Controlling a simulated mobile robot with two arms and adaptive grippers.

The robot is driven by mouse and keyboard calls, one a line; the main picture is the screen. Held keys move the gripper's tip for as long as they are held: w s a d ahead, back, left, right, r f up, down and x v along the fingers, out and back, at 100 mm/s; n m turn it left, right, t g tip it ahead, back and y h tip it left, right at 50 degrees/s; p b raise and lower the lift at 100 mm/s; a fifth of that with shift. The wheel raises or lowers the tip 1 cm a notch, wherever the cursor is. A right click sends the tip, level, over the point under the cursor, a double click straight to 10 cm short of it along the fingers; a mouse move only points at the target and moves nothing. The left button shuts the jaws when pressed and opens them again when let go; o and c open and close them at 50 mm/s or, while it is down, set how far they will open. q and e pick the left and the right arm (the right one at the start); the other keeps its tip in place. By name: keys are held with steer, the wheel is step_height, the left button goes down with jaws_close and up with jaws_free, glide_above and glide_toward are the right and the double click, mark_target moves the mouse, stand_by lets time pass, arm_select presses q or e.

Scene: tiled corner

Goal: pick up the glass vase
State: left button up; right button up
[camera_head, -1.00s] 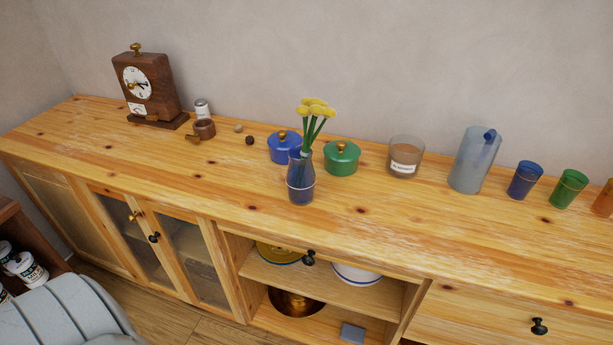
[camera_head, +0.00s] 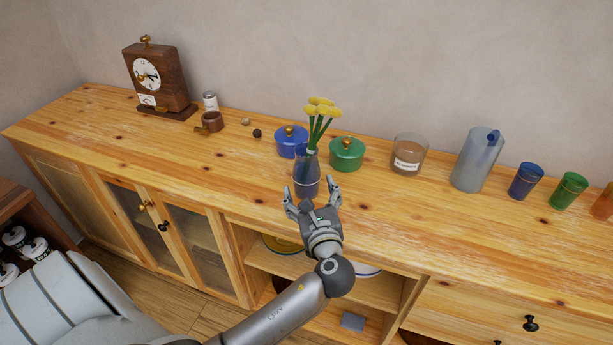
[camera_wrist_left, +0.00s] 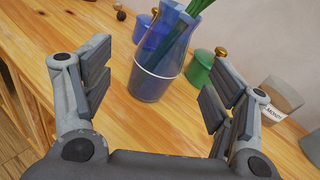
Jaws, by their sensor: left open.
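The glass vase (camera_head: 307,182) is dark blue and see-through and holds yellow flowers (camera_head: 321,108) on green stems. In the left wrist view the vase (camera_wrist_left: 157,66) stands ahead of and between the open fingers (camera_wrist_left: 155,92), apart from both. My right gripper is not seen.
Behind the vase stand a blue lidded pot (camera_head: 291,143) and a green lidded pot (camera_head: 346,155). A candle jar (camera_head: 408,155), grey pitcher (camera_head: 477,160) and coloured cups (camera_head: 526,181) stand to the right. A clock (camera_head: 160,80) and brown cup (camera_head: 212,121) stand left. Bare wood (camera_head: 210,165) lies left of the vase.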

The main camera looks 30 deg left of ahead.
mark_target(304, 148)
arm_select(q)
steer(key=shift+m+t+y, duration=0.4)
steer(key=shift+m, duration=0.5)
steer(key=w+a, duration=0.1)
steer(key=w+a+r, duration=0.1)
steer(key=w, duration=0.1)
steer(key=w+a+r, duration=0.1)
steer(key=w, duration=0.1)
steer(key=shift+a+p, duration=0.15)
steer(key=shift+p, duration=0.25)
steer(key=shift+w+a, duration=0.3)
steer(key=shift+a, duration=0.1)
steer(key=p+x, duration=0.1)
steer(key=x, duration=0.2)
steer(key=shift+w+a+r, duration=0.1)
steer(key=shift+w+a, duration=0.45)
steer(key=shift+d, duration=0.1)
